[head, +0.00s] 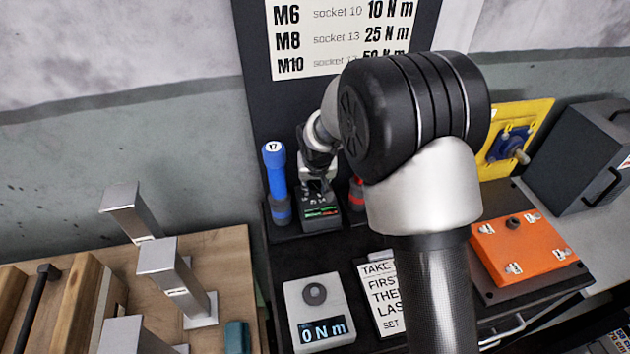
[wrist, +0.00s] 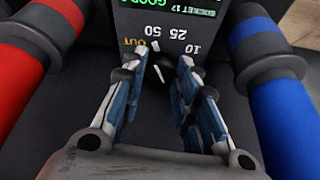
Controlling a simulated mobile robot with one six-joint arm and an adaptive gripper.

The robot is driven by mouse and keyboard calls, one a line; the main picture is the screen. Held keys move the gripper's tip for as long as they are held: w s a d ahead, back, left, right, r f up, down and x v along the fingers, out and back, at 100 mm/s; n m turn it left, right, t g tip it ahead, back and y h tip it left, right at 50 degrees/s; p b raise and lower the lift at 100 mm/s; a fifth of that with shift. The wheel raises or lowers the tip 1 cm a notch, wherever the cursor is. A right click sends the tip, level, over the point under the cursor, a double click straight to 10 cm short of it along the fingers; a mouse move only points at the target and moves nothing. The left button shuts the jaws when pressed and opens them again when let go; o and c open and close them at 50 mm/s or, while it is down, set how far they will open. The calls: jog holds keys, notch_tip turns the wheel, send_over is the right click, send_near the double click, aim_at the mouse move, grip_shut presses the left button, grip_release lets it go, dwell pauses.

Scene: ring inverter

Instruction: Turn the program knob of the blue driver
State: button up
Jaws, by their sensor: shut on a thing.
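The blue driver (head: 276,182), with a round "17" label on top, stands upright on the dark bench at the left. Its blue and black body fills the right of the wrist view (wrist: 285,105). A small black panel (head: 321,219) with a lit screen stands beside it; in the wrist view the panel (wrist: 190,22) reads upside down, with 10, 25, 50 and other marks. My gripper (head: 317,182) is over this panel. In the wrist view its fingers (wrist: 165,75) are closed in on a small dark knob with a pale pointer (wrist: 159,73), mostly hidden between the tips.
A red driver (head: 356,192) stands close on the panel's other side, also in the wrist view (wrist: 38,40). A grey meter (head: 312,294) reads 0 N m in front. An orange box (head: 522,247) is at the right. Metal posts (head: 172,268) stand on the wooden bench at left.

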jog(key=shift+d+r+n+y+p, duration=0.1)
jog(key=shift+r+n+y+p, duration=0.15)
jog(key=shift+n+p, duration=0.7)
jog(key=shift+w+f+n+y, duration=0.1)
jog(key=shift+f+n+y, duration=0.2)
jog(key=shift+n, duration=0.25)
jog(key=n+b, duration=0.1)
jog(key=b, duration=0.1)
jog(key=n+b, duration=0.1)
jog(key=b, duration=0.1)
jog(key=shift+d+f+g+y, duration=0.1)
jog(key=shift+f+g+y, duration=0.1)
jog(key=shift+g+y, duration=0.15)
jog(key=n+b, duration=0.2)
jog(key=b, duration=0.1)
jog(key=shift+r+y, duration=0.2)
jog(key=shift+y, duration=0.2)
jog(key=shift+n+g, duration=0.3)
jog(key=shift+g, duration=0.05)
jog(key=o, duration=1)
jog(key=shift+r, duration=0.15)
